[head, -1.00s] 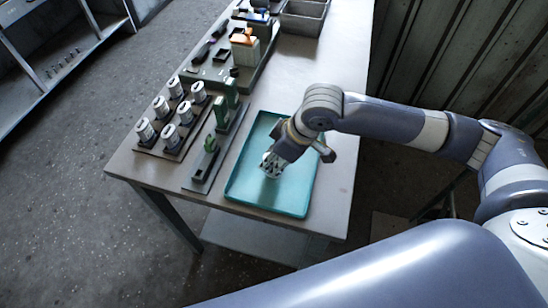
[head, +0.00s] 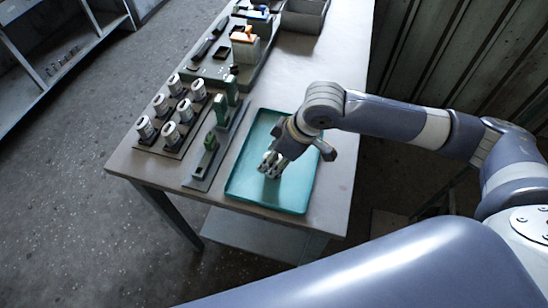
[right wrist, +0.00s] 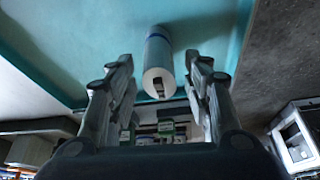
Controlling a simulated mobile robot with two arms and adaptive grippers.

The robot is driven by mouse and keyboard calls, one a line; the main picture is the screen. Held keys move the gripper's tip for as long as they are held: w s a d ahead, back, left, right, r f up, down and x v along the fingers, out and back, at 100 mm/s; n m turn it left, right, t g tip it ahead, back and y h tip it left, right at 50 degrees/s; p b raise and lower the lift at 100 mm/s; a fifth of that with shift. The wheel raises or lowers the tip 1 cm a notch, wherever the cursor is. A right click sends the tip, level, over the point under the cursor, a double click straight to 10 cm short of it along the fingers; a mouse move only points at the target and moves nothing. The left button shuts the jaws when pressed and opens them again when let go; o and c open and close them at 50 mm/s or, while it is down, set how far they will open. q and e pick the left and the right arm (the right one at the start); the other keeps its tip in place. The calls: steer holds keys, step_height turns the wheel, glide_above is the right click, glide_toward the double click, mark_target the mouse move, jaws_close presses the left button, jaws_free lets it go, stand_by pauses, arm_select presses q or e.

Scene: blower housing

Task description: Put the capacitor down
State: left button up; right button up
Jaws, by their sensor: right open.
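The capacitor is a pale cylinder (right wrist: 158,58) with a blue band near its far end, and its end face with a dark mark is turned to the right wrist camera. It is at the teal tray (head: 296,196), between the spread fingers of my right gripper (head: 268,166), with visible gaps on both sides. In the right wrist view the right gripper (right wrist: 162,78) is open. In the head view the fingers largely hide the capacitor. Whether it stands or lies on the tray is hard to tell. My left gripper is out of view.
Left of the tray are a rack of several white cylinders (head: 171,108) and a strip with green parts (head: 210,142). Farther back stand a fixture with an orange-topped part (head: 243,37) and a grey bin (head: 305,15). Bare table lies right of the tray.

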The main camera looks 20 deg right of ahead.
steer(key=v, duration=1.1)
steer(key=shift+r, duration=0.15)
